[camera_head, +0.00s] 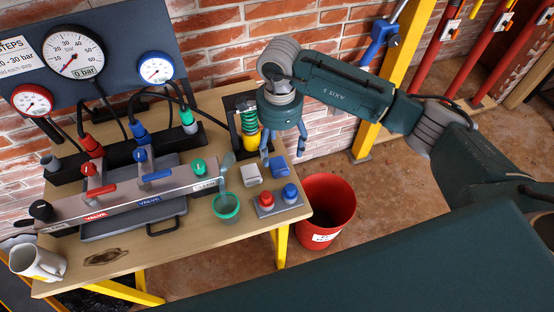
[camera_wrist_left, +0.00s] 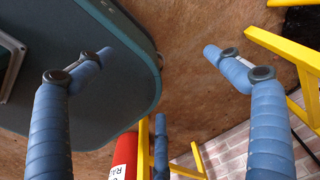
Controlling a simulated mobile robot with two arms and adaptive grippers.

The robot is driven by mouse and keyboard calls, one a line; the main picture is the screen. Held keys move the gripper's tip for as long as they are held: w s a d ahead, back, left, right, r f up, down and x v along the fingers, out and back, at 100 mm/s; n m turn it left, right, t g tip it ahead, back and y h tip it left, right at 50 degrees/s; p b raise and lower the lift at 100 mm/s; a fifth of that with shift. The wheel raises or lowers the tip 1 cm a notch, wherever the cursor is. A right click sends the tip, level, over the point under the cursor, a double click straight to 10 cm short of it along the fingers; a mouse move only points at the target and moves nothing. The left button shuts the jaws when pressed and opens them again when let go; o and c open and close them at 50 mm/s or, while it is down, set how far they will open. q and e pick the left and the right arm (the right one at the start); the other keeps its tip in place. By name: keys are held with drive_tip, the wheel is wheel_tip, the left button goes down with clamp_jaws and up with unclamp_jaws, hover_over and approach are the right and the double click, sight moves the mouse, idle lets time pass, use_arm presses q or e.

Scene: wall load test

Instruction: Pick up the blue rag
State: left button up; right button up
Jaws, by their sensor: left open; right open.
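A small folded blue cloth, which looks like the blue rag (camera_head: 279,167), lies on the wooden workbench (camera_head: 120,262) near its right end in the head view. My right gripper (camera_head: 284,148) points down just above and behind it, with its blue fingers apart and nothing seen between them. I cannot tell whether a finger touches the rag. My left gripper (camera_wrist_left: 158,52) is open and empty in the left wrist view, over the brown floor, away from the bench top. The rag is not seen in the left wrist view.
A grey block (camera_head: 250,175), a box with red and blue knobs (camera_head: 279,203) and a green cup (camera_head: 226,207) stand close to the rag. A red bucket (camera_head: 328,205) stands on the floor right of the bench. The valve panel (camera_head: 130,192) fills the bench's left.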

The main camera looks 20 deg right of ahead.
sight(279, 164)
wheel_tip(279, 164, down, 2)
drive_tip(key=shift+s+f, duration=0.1)
drive_tip(key=shift+f, duration=0.25)
wheel_tip(279, 164, down, 5)
drive_tip(key=shift+f+p, duration=0.1)
drive_tip(key=shift+p, duration=0.6)
drive_tip(key=c, duration=0.4)
use_arm(q)
drive_tip(key=s, duration=0.1)
drive_tip(key=s+r, duration=0.1)
drive_tip(key=s, duration=0.1)
drive_tip(key=shift+a+r, duration=0.1)
drive_tip(key=shift+r, duration=0.1)
use_arm(e)
drive_tip(key=c, duration=0.7)
